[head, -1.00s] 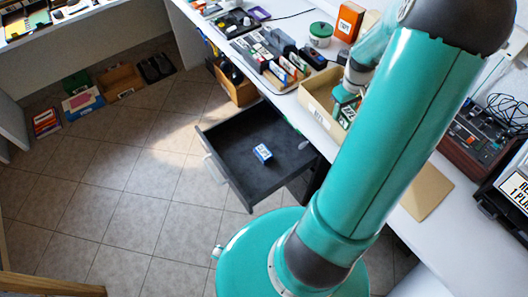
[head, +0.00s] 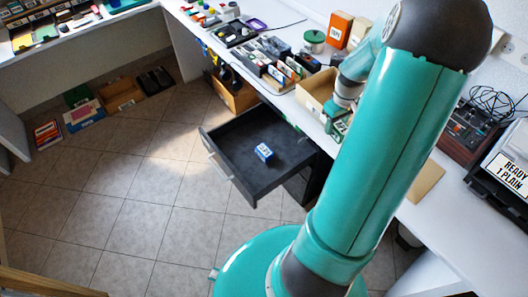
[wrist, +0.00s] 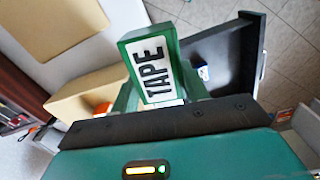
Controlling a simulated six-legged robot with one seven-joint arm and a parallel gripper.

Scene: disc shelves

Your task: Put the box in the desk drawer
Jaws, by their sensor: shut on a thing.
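A green box with a white label reading TAPE (wrist: 152,68) is held between the fingers of my gripper (wrist: 160,90) in the wrist view. In the head view my gripper (head: 338,122) is at the desk's front edge, and my arm partly hides it; the held box is hard to make out there. The dark desk drawer (head: 225,135) stands pulled out, left of and below my gripper. It also shows behind the held box in the wrist view (wrist: 222,52). A small blue and white box (head: 264,152) lies inside the drawer, with bare floor around it.
An open cardboard tray (head: 312,97) stands on the desk (head: 400,205) close to my gripper; it also shows in the wrist view (wrist: 72,97). An orange box (head: 340,28) and a green round tin (head: 314,40) stand behind. A wooden crate (head: 236,97) is below the desk.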

